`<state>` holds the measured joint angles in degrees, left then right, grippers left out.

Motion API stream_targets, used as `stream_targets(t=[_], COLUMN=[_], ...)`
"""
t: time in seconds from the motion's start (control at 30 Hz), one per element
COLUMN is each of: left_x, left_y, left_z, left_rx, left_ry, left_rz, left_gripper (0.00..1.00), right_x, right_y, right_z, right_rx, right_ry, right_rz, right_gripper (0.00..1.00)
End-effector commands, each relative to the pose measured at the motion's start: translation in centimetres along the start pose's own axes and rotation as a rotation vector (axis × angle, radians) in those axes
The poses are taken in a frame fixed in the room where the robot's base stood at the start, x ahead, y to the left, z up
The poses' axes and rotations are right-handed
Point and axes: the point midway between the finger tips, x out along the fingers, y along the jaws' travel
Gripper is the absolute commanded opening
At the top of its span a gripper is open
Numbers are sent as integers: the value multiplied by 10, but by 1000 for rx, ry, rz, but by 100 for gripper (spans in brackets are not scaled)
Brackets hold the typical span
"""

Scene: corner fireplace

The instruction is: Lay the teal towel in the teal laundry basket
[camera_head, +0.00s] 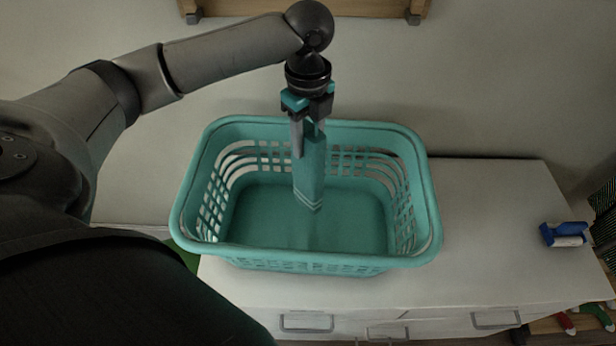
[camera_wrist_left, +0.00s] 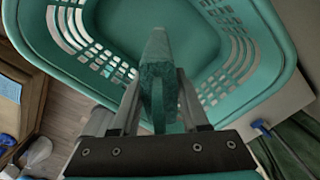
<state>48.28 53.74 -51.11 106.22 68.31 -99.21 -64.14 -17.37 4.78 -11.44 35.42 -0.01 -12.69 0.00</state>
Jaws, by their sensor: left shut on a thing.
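The teal laundry basket (camera_head: 420,190) stands upright on a white cabinet, with slotted sides and a bare bottom. My left gripper (camera_head: 310,135) points down over the basket and is shut on the teal towel (camera_head: 310,180). The towel hangs down inside the basket's opening, its striped lower end over the basket floor; I cannot tell whether it touches. In the left wrist view the towel (camera_wrist_left: 157,75) is between the fingers of the left gripper (camera_wrist_left: 160,95), with the basket (camera_wrist_left: 270,40) behind it. My right gripper is not in view.
The white cabinet top (camera_head: 490,220) is clear right of the basket, except for a blue and white object (camera_head: 564,234) near its right edge. Drawer handles (camera_head: 306,322) show on the front. A wall with a wooden frame (camera_head: 300,8) is behind.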

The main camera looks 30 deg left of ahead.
Motion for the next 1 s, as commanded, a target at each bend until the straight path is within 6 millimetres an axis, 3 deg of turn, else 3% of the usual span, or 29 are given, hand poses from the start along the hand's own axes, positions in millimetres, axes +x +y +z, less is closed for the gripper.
stream_targets(t=[0.1, 0.3, 0.53, 0.77, 1.0], left_x=[34, 69, 85, 117, 118], left_y=[1, 0, 0, 0, 0], left_z=[-1, 0, 0, -1, 0], left_rx=[1, 1, 1, 1, 2], left_ry=[2, 0, 0, 0, 0], left_rz=[5, 1, 0, 0, -2], left_gripper=[0, 0, 0, 0, 0], right_x=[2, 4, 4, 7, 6], right_y=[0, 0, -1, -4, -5], right_z=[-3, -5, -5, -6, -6], right_rx=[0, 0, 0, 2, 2], right_ry=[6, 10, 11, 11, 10], right_rz=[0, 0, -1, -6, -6], right_gripper=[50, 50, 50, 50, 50])
